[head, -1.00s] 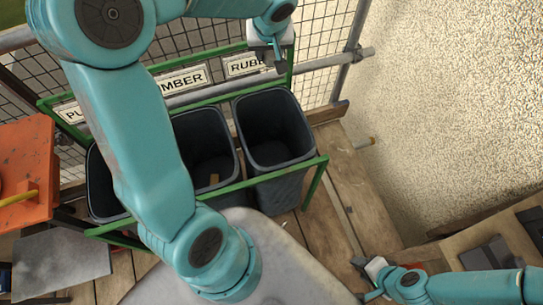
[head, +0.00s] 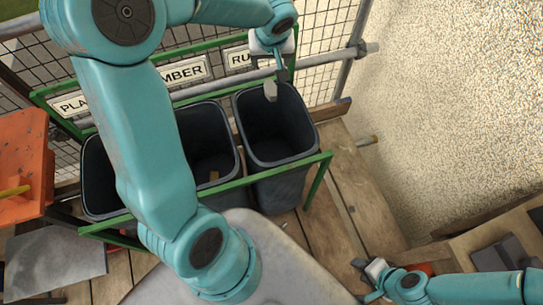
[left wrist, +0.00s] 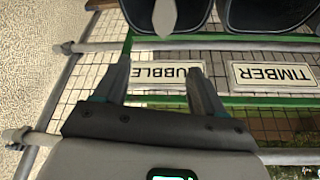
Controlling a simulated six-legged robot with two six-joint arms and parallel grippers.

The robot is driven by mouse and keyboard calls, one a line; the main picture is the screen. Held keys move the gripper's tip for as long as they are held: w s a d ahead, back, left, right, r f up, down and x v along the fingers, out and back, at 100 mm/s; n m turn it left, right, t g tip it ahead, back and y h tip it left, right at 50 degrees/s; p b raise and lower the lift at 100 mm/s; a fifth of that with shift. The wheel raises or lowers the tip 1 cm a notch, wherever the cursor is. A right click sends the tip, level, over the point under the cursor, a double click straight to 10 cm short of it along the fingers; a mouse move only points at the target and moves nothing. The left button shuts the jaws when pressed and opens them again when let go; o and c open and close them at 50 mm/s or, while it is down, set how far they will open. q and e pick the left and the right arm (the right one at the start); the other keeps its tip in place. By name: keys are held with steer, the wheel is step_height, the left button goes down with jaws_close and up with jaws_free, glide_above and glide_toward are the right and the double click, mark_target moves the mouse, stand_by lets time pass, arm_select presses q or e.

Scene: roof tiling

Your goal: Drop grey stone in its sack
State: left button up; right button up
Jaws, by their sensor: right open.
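The grey stone (head: 271,91) is in the air over the opening of the right-hand dark sack (head: 262,157), behind which the RUBBLE sign (head: 238,60) hangs. My left gripper (head: 279,73) is just above the stone. In the left wrist view the left gripper (left wrist: 161,66) has its fingers spread with nothing between them. The stone (left wrist: 163,15) shows there beyond the fingertips, apart from them, in front of the sack's mouth. My right gripper (head: 366,280) is open and empty at the bottom right, low near the planks.
The middle sack (head: 228,165), under the TIMBER sign (head: 183,73), has a small brown piece inside. Another sack (head: 97,190) stands left, partly behind my arm. A green frame (head: 250,179) surrounds them. An orange object (head: 22,170) is at far left. Wire mesh and rails stand behind.

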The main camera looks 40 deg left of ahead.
arm_select(q)
steer(key=v, duration=1.6)
steer(key=shift+r, duration=0.15)
